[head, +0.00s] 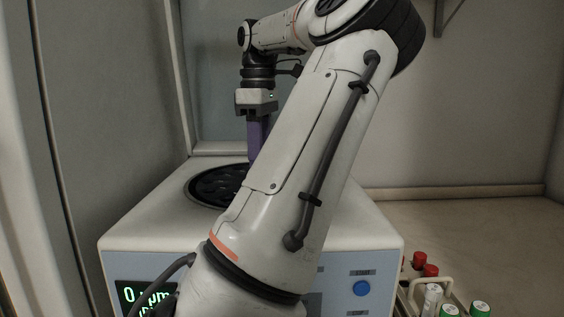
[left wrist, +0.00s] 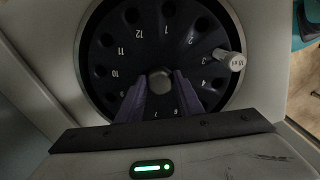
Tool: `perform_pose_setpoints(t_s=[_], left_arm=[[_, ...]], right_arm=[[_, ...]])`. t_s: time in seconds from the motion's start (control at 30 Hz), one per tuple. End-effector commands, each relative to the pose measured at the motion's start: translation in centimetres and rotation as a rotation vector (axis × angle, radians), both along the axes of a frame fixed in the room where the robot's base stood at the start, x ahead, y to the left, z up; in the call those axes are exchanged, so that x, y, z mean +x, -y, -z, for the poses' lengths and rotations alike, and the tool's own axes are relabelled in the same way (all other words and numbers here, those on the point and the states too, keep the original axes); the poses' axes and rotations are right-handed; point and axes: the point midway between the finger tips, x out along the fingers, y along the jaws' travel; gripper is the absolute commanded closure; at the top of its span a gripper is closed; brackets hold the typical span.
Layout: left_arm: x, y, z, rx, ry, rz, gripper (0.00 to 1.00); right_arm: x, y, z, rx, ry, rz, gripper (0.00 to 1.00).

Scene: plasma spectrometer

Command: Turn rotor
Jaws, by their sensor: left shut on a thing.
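The dark round rotor (head: 208,187) sits in the open top of the white centrifuge (head: 345,228). In the left wrist view the rotor (left wrist: 117,42) has numbered slots and a grey round hub (left wrist: 160,80). A tube with a pale cap (left wrist: 231,61) stands in the rotor beside numbers 3 and 4; the other slots I see look empty. My left gripper (head: 257,153) points down over the rotor. In the left wrist view its purple fingers (left wrist: 160,88) stand on either side of the hub, shut on it. My left arm hides part of the rotor. My right gripper is not in view.
The centrifuge front has a green display (head: 146,295) reading 0 rpm and a blue button (head: 361,288).

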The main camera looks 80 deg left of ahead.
Motion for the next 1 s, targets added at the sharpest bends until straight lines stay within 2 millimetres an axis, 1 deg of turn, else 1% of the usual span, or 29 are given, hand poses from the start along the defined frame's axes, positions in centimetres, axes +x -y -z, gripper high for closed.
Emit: perform_pose_setpoints(t_s=[0.03,0.23,0.27,0.33,0.37,0.63,0.73,0.87,1.0], left_arm=[[0.2,-0.1,-0.3,0.01,0.004,0.005,1.0],[0.2,-0.1,-0.3,0.01,0.004,0.004,1.0],[0.2,-0.1,-0.3,0.01,0.004,0.004,0.62],[0.2,-0.1,-0.3,0.009,0.004,0.004,0.5],[0.2,-0.1,-0.2,0.008,0.003,0.003,0.48],[0.1,0.0,-0.2,0.003,0.001,0.001,0.48],[0.1,-0.1,-0.8,0.004,0.002,0.002,0.48],[0.1,-0.1,-2.8,0.006,0.002,0.002,0.48],[0.1,-0.1,-5.8,0.006,0.002,0.003,0.48]], right_arm=[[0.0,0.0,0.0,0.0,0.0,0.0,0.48],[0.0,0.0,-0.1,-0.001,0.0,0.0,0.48],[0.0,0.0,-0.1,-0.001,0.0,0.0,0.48],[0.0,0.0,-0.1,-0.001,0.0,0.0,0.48],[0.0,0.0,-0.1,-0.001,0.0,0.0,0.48],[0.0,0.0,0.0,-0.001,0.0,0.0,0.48],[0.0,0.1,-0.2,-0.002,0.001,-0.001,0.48],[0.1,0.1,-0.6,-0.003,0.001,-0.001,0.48],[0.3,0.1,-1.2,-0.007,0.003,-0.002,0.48]])
